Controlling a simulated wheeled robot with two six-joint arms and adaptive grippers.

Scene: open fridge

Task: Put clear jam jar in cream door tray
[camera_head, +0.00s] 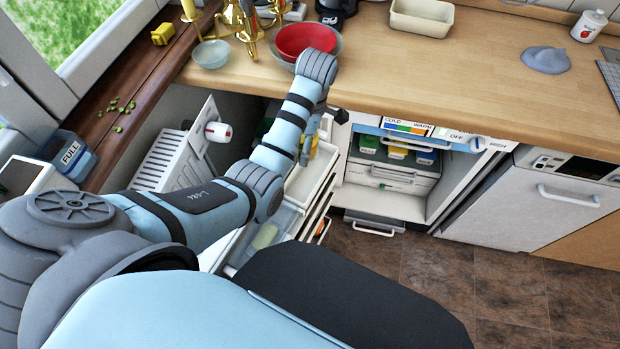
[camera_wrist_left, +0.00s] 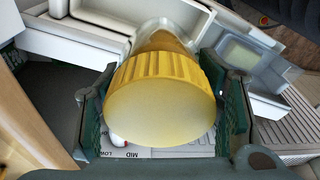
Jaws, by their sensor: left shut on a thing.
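The clear jam jar has a ribbed yellow lid that faces the left wrist camera (camera_wrist_left: 160,100). Its clear body shows only in part beyond the lid. My left gripper (camera_wrist_left: 165,115) is shut on the jar, with a dark green finger pad on each side of the lid. In the head view my left gripper (camera_head: 311,148) hangs below the wrist, over or beside the open fridge door, with a bit of yellow showing. A pale cream door tray (camera_head: 318,178) lies just below the gripper in that view. I cannot tell whether the jar touches it. My right gripper is out of view.
The open fridge (camera_head: 385,200) holds green, yellow and blue items on the right. A wooden counter (camera_head: 430,70) overhangs it, with a red bowl (camera_head: 305,40) near its edge. A white radiator (camera_head: 160,160) stands to the left. The brown floor (camera_head: 500,290) is clear.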

